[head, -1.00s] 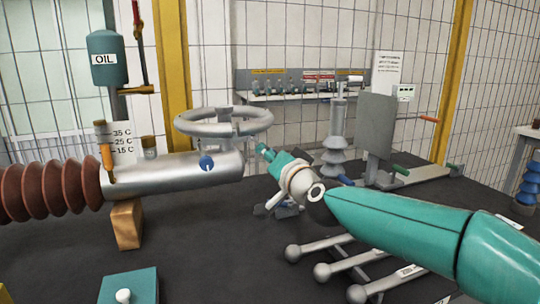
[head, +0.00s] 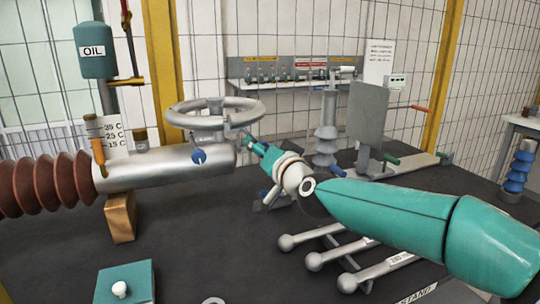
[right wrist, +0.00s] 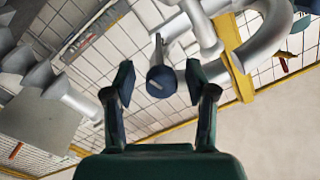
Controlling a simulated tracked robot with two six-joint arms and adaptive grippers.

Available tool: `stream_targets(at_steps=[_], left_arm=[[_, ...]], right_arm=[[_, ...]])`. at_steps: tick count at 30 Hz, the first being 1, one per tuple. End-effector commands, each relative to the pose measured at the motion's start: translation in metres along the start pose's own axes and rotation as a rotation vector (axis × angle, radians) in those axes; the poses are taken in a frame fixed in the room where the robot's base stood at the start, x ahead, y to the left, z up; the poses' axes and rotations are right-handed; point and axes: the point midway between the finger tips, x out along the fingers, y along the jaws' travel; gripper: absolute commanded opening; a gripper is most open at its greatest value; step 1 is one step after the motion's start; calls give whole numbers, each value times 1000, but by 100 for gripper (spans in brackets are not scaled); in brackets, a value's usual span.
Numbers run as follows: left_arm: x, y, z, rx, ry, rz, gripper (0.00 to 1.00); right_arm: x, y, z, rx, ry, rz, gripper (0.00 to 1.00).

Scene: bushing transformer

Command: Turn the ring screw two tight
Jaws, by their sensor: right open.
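A silver ring (head: 214,110) on spokes stands above the end of a metal cylinder (head: 170,168). A blue screw (head: 198,157) sits on the cylinder's side below the ring. My right gripper (head: 256,146) is just right of the ring and cylinder end. In the right wrist view the gripper (right wrist: 158,82) is open, with a finger on each side of a dark blue slotted screw head (right wrist: 161,82). Gaps show on both sides of the head. I cannot tell whether this is the same blue screw. My left gripper is not in view.
Silver rods with ball ends (head: 340,258) lie in front below my right arm. A grey insulator post (head: 326,130) and a grey panel (head: 371,118) stand behind. A teal block with a white knob (head: 122,290) is at the front left.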

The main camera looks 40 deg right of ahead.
Motion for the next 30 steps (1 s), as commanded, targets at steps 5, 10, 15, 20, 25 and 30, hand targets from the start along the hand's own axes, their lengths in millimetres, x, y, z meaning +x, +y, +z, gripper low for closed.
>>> stream_targets(at_steps=[5, 10, 15, 20, 25, 30], left_arm=[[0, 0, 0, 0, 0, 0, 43], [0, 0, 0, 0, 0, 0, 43], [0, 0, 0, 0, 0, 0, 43], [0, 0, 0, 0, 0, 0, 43], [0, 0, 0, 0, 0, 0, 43], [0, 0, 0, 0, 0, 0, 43]], right_arm=[[-21, 0, -1, 0, 1, -1, 56], [-55, 0, 0, 1, 1, -2, 56], [-88, 0, 0, 1, 1, -2, 56], [-109, 0, 1, 1, 1, -1, 56], [-117, 1, 2, 0, -1, 0, 56], [-117, 1, 2, 0, -1, 0, 56]])
